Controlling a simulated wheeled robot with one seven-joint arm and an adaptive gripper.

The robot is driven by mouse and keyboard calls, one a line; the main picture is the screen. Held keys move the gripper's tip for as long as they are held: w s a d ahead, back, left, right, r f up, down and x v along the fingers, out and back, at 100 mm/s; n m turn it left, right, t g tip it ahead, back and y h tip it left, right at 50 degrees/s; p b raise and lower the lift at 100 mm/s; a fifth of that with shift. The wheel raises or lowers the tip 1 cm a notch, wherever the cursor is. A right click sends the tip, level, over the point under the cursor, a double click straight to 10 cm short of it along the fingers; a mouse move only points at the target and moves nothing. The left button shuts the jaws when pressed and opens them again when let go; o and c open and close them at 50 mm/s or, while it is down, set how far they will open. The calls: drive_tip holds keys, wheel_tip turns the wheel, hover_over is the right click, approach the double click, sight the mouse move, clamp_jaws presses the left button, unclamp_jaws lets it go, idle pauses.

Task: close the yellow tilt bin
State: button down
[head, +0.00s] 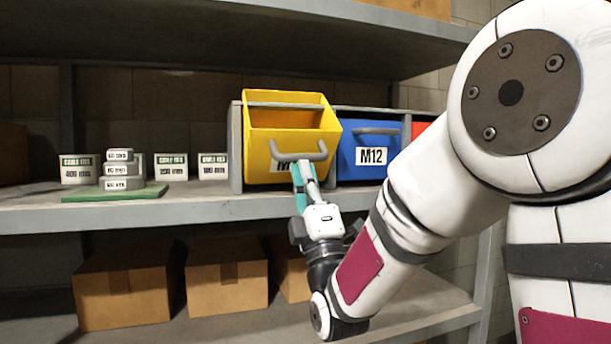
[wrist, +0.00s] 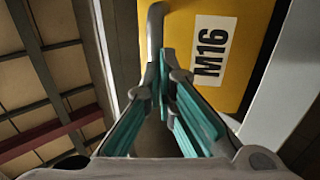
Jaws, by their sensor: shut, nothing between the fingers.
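The yellow tilt bin (head: 261,135) is tipped forward and open on the shelf, and its inside shows from above. Its grey handle (head: 318,155) is on the front face. In the wrist view the yellow front (wrist: 222,15) carries an M16 label (wrist: 213,48), and the grey handle (wrist: 154,28) runs down toward the fingers. My gripper (head: 304,170) is shut and empty, with its teal fingertips at the handle, partly covering the label in the head view. In the wrist view, the fingertips (wrist: 166,78) overlap the handle; I cannot tell whether they touch it.
A blue M12 bin (head: 360,148) stands shut to the right, with a red bin (head: 419,128) beyond it. Cardboard boxes (head: 227,276) sit on the shelf below.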

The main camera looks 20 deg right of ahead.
sight(298, 136)
drive_tip(key=shift+r+g, duration=0.3)
drive_tip(key=shift+r, duration=0.1)
drive_tip(key=shift+w+r+g+p, duration=0.2)
drive_tip(key=shift+r+g+p, duration=0.5)
drive_tip(key=shift+r+p, duration=0.3)
drive_tip(key=shift+w+r+g+p, duration=0.35)
drive_tip(key=shift+r+g+p, duration=0.25)
drive_tip(key=shift+w+r+g+p, duration=0.35)
drive_tip(key=shift+r+g+p, duration=0.2)
drive_tip(key=shift+g, duration=0.05)
drive_tip(key=shift+w+r+g+p, duration=0.4)
drive_tip(key=shift+w+r+g, duration=0.45)
drive_tip(key=shift+w+g, duration=0.2)
drive_tip(key=shift+w+r+b, duration=0.35)
drive_tip(key=shift+w+r, duration=0.05)
drive_tip(key=shift+w, duration=0.25)
